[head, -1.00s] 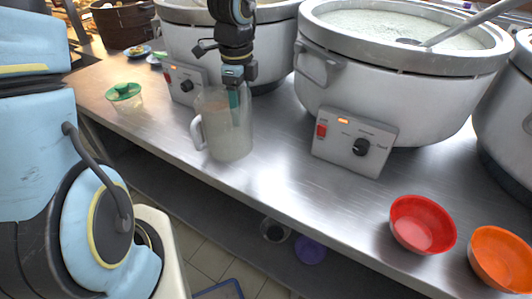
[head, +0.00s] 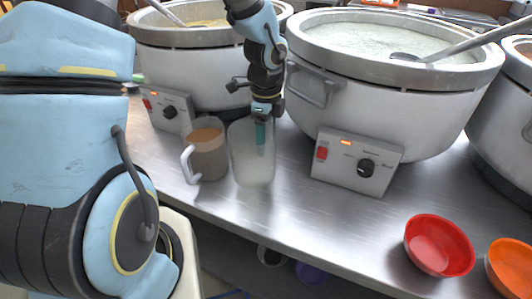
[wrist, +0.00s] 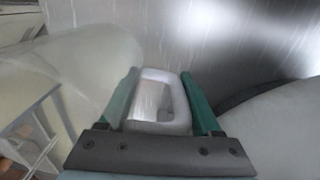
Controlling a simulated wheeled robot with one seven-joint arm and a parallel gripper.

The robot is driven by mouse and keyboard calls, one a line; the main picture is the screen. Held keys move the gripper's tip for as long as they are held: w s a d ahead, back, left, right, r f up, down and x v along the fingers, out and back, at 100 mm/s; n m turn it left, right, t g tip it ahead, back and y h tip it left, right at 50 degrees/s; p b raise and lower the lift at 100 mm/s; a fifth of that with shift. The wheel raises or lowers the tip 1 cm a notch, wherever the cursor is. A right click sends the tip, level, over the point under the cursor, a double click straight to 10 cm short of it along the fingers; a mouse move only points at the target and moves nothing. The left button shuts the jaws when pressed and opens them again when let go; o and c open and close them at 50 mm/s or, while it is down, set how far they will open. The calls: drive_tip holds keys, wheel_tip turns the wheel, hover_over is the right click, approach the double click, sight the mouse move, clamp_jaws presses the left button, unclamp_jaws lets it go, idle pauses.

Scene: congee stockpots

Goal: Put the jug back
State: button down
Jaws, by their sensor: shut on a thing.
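A tall translucent jug (head: 252,165) is upright at the front of the steel counter in the head view. My gripper (head: 261,128) reaches down over it from above. In the wrist view my gripper (wrist: 163,98) is shut on the jug's pale loop handle (wrist: 158,126), with a green finger on each side. The cloudy jug wall (wrist: 85,65) fills the left of that view. I cannot tell whether the jug's base touches the counter. A second jug (head: 208,158), with brown contents and a white handle, stands just left of the held one.
Large stockpots (head: 385,85) line the back of the counter, with control boxes (head: 357,162) in front. Another pot (head: 205,65) stands at the back left. A red bowl (head: 438,245) and an orange bowl (head: 510,268) sit at the front right. Bare counter (head: 310,215) lies between jugs and bowls.

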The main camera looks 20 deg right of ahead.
drive_tip(key=shift+f, duration=1.95)
drive_tip(key=shift+f, duration=0.1)
drive_tip(key=shift+c, duration=0.4)
unclamp_jaws()
wheel_tip(320, 180, up, 12)
drive_tip(key=shift+r, duration=0.1)
drive_tip(key=a+r+n+t, duration=0.1)
drive_tip(key=a+n, duration=2.4)
drive_tip(key=shift+r+t, duration=0.25)
drive_tip(key=shift+t, duration=0.05)
